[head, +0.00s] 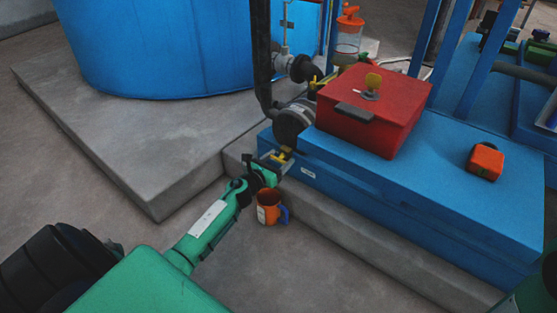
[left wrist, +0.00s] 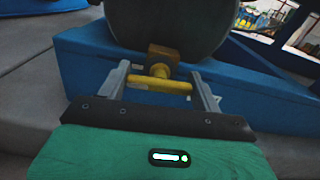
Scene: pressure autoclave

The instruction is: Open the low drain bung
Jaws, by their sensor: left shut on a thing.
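The low drain bung is a yellow cross-bar handle (left wrist: 160,85) on a brass-coloured square body (left wrist: 163,56), under a dark rounded vessel (left wrist: 170,22) in the left wrist view. In the head view the yellow bung (head: 286,153) shows small at the end of the blue base. My left gripper (left wrist: 161,84) is shut on the bung's yellow bar, with one finger at each end of it. In the head view my left gripper (head: 281,161) reaches the bung from the lower left. My right gripper is not in view.
An orange mug (head: 268,207) with a blue handle stands on the floor just below my left gripper. A red box (head: 372,112) and a small orange device (head: 485,161) sit on the blue base (head: 440,185). A concrete step (head: 370,240) runs along its front. A blue tank (head: 165,45) stands behind.

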